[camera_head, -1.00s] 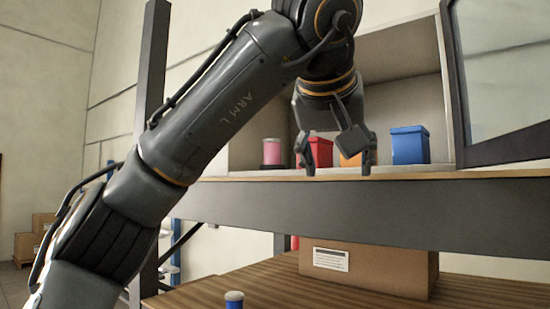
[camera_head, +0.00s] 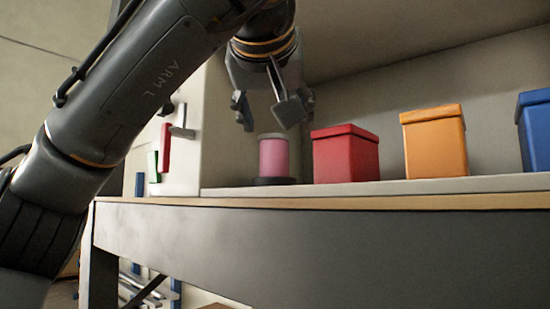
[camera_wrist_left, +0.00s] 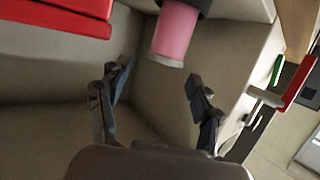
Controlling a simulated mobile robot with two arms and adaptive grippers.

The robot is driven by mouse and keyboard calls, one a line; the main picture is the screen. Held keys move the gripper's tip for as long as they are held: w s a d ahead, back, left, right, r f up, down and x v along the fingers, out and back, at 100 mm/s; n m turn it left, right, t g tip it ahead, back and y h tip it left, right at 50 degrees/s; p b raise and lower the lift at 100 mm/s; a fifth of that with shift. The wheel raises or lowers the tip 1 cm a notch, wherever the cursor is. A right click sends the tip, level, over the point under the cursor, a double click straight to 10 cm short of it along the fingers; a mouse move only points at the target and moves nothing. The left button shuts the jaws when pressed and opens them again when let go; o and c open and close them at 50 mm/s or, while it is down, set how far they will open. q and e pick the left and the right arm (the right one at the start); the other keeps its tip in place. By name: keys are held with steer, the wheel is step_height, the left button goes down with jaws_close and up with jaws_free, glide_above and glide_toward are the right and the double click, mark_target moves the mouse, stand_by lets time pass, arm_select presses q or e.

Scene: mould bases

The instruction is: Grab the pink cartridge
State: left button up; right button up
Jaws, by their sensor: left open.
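The pink cartridge (camera_head: 273,158) stands upright on a dark round base on the shelf, with a grey cap on top. It also shows in the left wrist view (camera_wrist_left: 175,35), at the top, with its capped end toward my fingers. My left gripper (camera_head: 268,112) is open and empty. In the head view it appears just above the cartridge. In the left wrist view, the fingertips (camera_wrist_left: 158,75) are spread apart, with the cartridge beyond them, lined up roughly with the gap. No contact shows. My right gripper is in no view.
A red box (camera_head: 345,154) stands close to the right of the cartridge, then an orange box (camera_head: 434,141) and a blue box (camera_head: 535,130). The cabinet's side wall (camera_head: 219,125) is close on the left. The shelf's front edge (camera_head: 380,202) runs below.

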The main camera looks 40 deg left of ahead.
mark_target(276, 137)
arm_select(q)
steer(key=x, duration=0.4)
steer(key=shift+s+a, duration=0.1)
steer(key=shift+w+a+f+p, duration=0.1)
steer(key=shift+w+a+p, duration=0.1)
steer(key=shift+p, duration=0.1)
steer(key=shift+w+a+f+p, duration=0.2)
steer(key=shift+w+a+p, duration=0.1)
steer(key=shift+w, duration=0.1)
steer(key=p+x, duration=0.1)
steer(key=x, duration=0.2)
steer(key=shift+a+f, duration=0.15)
steer(key=shift+a, duration=0.05)
steer(key=shift+w+a+f, duration=0.15)
steer(key=shift+w, duration=0.1)
steer(key=shift+c, duration=0.4)
steer(key=shift+s+d, duration=0.15)
steer(key=shift+d, duration=0.05)
steer(key=c, duration=1.2)
steer(key=shift+a, duration=0.1)
jaws_close()
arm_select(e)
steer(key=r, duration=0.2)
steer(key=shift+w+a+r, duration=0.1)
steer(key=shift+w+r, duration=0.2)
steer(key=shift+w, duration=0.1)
